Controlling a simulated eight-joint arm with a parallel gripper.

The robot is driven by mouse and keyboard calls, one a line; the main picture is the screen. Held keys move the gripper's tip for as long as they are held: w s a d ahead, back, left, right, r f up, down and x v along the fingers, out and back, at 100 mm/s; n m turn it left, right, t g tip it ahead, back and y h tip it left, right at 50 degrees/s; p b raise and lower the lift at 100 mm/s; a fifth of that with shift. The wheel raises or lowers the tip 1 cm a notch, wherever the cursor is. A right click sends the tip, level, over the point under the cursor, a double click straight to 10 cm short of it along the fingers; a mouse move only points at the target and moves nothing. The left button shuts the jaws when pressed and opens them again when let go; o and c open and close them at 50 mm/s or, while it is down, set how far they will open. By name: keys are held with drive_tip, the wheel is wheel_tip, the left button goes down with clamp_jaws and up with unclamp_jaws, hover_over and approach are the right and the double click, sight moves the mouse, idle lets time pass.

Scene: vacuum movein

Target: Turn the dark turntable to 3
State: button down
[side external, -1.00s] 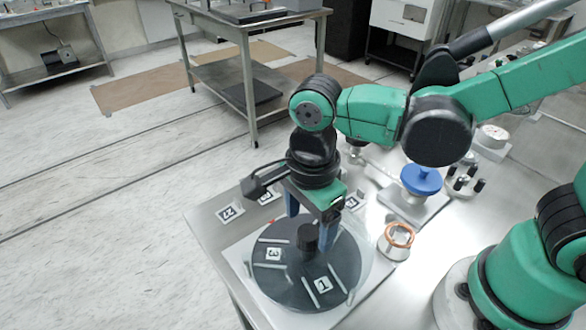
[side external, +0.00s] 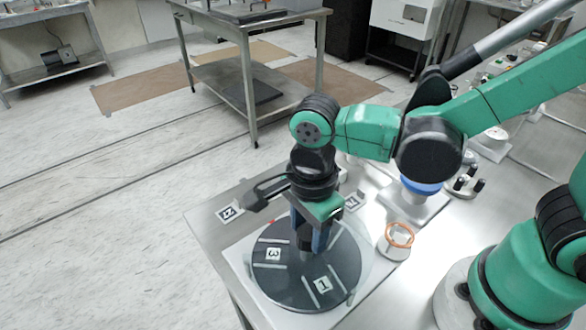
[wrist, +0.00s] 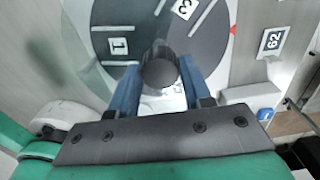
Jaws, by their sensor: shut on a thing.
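The dark turntable (side external: 280,288) lies on a pale base plate, with labels 3 (side external: 273,254) and 1 (side external: 322,285) and pale raised dividers on top. Its central knob (wrist: 158,72) stands between the blue fingers of my gripper (side external: 307,243). My gripper is shut on the knob, with one finger on each side. In the wrist view, label 1 (wrist: 119,46) is left of the knob and label 3 (wrist: 183,8) is up and right. A red pointer (wrist: 233,29) sits at the disc's edge, right of label 3. My gripper hides part of the disc in the side view.
An orange-rimmed glass container (side external: 397,241) stands right of the turntable. A blue-topped device (side external: 421,187) stands behind it. Square marker tags, one of them (side external: 230,211), lie on the metal bench near the disc.

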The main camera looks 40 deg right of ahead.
sight(309, 231)
drive_tip(key=shift+m, duration=0.3)
drive_tip(key=m, duration=0.4)
drive_tip(key=shift+m, duration=2.3)
drive_tip(key=shift+c, duration=1.8)
unclamp_jaws()
drive_tip(key=shift+r, duration=2.85)
